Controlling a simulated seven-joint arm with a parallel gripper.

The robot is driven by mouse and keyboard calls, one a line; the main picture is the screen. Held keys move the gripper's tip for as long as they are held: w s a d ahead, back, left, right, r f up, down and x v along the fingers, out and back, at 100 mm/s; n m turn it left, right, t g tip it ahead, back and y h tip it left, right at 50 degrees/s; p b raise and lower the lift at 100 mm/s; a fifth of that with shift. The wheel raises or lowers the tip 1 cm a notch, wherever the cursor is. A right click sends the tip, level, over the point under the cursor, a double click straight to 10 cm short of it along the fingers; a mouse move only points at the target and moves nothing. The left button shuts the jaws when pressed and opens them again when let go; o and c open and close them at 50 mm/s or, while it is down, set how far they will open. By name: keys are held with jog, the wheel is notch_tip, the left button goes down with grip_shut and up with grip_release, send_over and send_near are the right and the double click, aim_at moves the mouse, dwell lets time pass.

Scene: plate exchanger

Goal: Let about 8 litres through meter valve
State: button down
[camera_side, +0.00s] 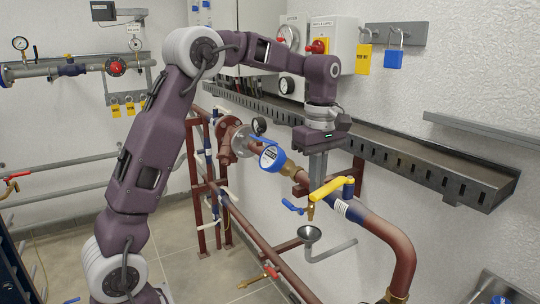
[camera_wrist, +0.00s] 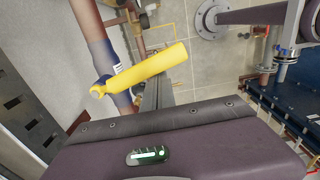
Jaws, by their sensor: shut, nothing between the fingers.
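The meter (camera_side: 271,157) has a blue ring and a pale dial, and sits on the copper-brown pipe; its reading is too small to make out. To its right on the same pipe is a valve with a yellow lever (camera_side: 333,187), also in the wrist view (camera_wrist: 150,68). The lever lies across the pipe. My gripper (camera_side: 318,186) points down, shut and empty, its fingertips close beside the lever.
A small blue-handled tap (camera_side: 293,206) and a grey funnel (camera_side: 309,233) are below the lever. A metal cable tray (camera_side: 400,150) runs along the wall behind.

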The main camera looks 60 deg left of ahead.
jog(key=shift+d, duration=0.2)
jog(key=shift+d, duration=0.55)
jog(key=shift+s+a, duration=0.25)
jog(key=shift+a, duration=0.55)
notch_tip(320, 180, up, 7)
